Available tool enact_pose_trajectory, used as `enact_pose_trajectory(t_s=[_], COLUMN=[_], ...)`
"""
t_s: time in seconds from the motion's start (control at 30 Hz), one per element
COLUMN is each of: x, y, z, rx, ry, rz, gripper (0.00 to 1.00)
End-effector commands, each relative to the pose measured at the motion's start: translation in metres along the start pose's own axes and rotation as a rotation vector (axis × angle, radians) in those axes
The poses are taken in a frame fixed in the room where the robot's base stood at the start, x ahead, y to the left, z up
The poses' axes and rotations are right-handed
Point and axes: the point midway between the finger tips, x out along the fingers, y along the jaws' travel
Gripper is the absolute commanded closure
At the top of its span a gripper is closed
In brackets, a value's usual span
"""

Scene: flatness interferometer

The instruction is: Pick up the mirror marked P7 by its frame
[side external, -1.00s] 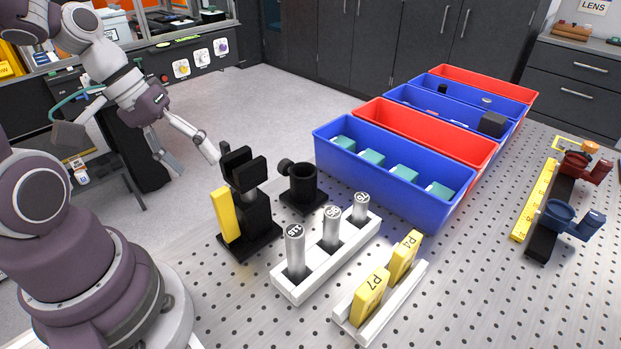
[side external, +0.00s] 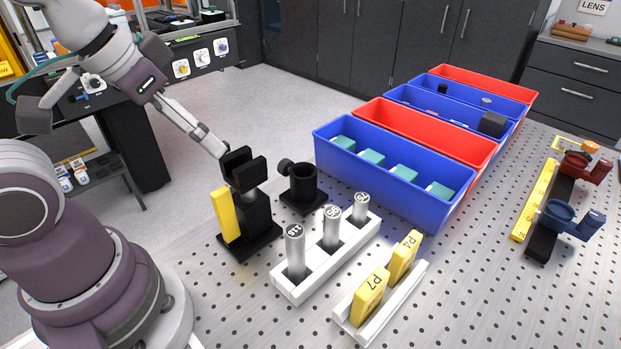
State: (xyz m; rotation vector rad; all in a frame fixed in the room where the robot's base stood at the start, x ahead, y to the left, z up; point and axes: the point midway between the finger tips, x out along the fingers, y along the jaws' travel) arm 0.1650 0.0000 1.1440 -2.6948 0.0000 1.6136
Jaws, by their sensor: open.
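The mirror marked P7 (side external: 369,297) is a yellow-framed block. It stands upright in the near end of a white slotted holder (side external: 346,325), with a like yellow piece marked P4 (side external: 405,255) behind it. Both stand with their tops clear of the holder. My gripper (side external: 214,145) is open at the upper left, with its grey fingers pointing down and right. The fingers overlap in this view, and I see nothing between them. It is well apart from P7, up and to the left, with its tips close in the picture to a black mount.
The black mount (side external: 256,228) with a yellow upright plate (side external: 224,215) and a black cup-like holder (side external: 303,188) stand on the left. A white rack (side external: 296,288) of silver cylinders lies between them and P7. Blue and red bins are behind. The perforated table right of P7 is clear.

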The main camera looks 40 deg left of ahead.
Motion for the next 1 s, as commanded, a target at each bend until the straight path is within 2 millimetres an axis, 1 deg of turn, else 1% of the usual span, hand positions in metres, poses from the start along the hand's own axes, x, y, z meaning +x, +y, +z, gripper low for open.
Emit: enact_pose_trajectory(t_s=[0.2, 0.27, 0.33, 0.37, 0.4, 0.47, 0.53, 0.63, 0.7, 0.73, 0.8, 0.83, 0.9, 0.97, 1.0], x=[0.000, 0.000, 0.002, 0.004, 0.007, 0.015, 0.029, 0.051, 0.065, 0.070, 0.080, 0.082, 0.087, 0.095, 0.101], y=[0.002, 0.008, 0.021, 0.030, 0.043, 0.066, 0.096, 0.142, 0.170, 0.179, 0.197, 0.202, 0.209, 0.211, 0.211], z=[-0.003, -0.009, -0.023, -0.031, -0.040, -0.052, -0.061, -0.062, -0.056, -0.052, -0.044, -0.041, -0.037, -0.032, -0.028], rx=[0.020, 0.084, 0.223, 0.300, 0.414, 0.593, 0.806, 1.098, 1.268, 1.329, 1.440, 1.474, 1.524, 1.541, 1.544], ry=[-0.007, -0.030, -0.075, -0.099, -0.132, -0.179, -0.233, -0.299, -0.335, -0.348, -0.369, -0.375, -0.385, -0.390, -0.392], rz=[0.006, 0.021, 0.056, 0.075, 0.102, 0.146, 0.199, 0.272, 0.316, 0.332, 0.361, 0.370, 0.383, 0.388, 0.389], gripper=[0.30, 0.30, 0.30, 0.30, 0.30, 0.30, 0.30, 0.30, 0.30, 0.30, 0.30, 0.30, 0.30, 0.30, 0.30])
